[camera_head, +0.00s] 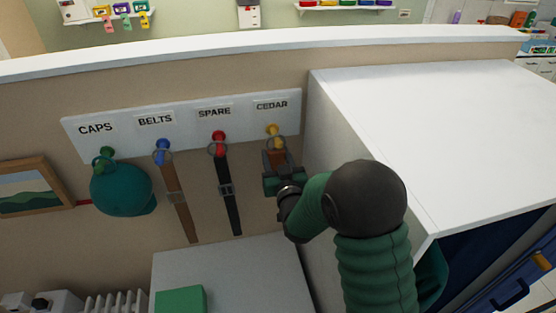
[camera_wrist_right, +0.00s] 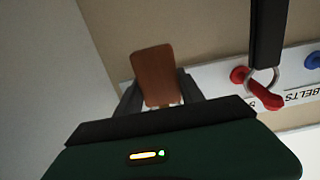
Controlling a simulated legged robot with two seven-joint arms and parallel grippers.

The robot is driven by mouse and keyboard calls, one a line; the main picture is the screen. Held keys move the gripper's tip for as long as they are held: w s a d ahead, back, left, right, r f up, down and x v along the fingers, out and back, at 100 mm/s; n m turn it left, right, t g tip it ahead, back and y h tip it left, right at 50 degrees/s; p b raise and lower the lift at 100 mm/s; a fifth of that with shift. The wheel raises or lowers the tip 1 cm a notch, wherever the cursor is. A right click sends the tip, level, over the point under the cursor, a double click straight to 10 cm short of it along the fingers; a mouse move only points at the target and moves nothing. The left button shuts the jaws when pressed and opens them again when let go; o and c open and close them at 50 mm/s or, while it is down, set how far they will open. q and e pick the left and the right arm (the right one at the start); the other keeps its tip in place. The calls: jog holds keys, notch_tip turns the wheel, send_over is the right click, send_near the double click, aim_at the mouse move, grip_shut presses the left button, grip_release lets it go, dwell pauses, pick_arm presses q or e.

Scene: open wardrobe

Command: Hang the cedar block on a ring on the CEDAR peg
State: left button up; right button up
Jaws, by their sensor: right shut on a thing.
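The cedar block (camera_head: 277,157) is a small reddish-brown piece. My right gripper (camera_head: 276,165) is shut on it just below the yellow CEDAR peg (camera_head: 272,130). A thin ring (camera_head: 275,143) above the block overlaps the peg's tip in the head view; I cannot tell for sure whether it is around the peg. In the right wrist view the block (camera_wrist_right: 157,76) stands between the two dark fingers; the ring and CEDAR peg are hidden there. My left gripper is not in view.
The peg board (camera_head: 185,125) also has a teal cap (camera_head: 122,190) on CAPS, a brown belt (camera_head: 177,200) on BELTS and a black belt (camera_head: 229,195) on SPARE. A white cabinet (camera_head: 430,120) stands close right of the CEDAR peg. A green box (camera_head: 181,299) is below.

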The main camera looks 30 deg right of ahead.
jog(key=shift+w+d, duration=0.3)
jog(key=shift+w, duration=0.3)
jog(key=shift+w+d+f+b, duration=0.3)
jog(key=shift+w+f+b, duration=0.3)
jog(key=shift+b, duration=0.15)
jog(key=shift+w, duration=0.15)
jog(key=shift+a, duration=0.15)
jog(key=o, duration=1.4)
jog(key=shift+f+b, duration=0.1)
jog(key=shift+b, duration=0.2)
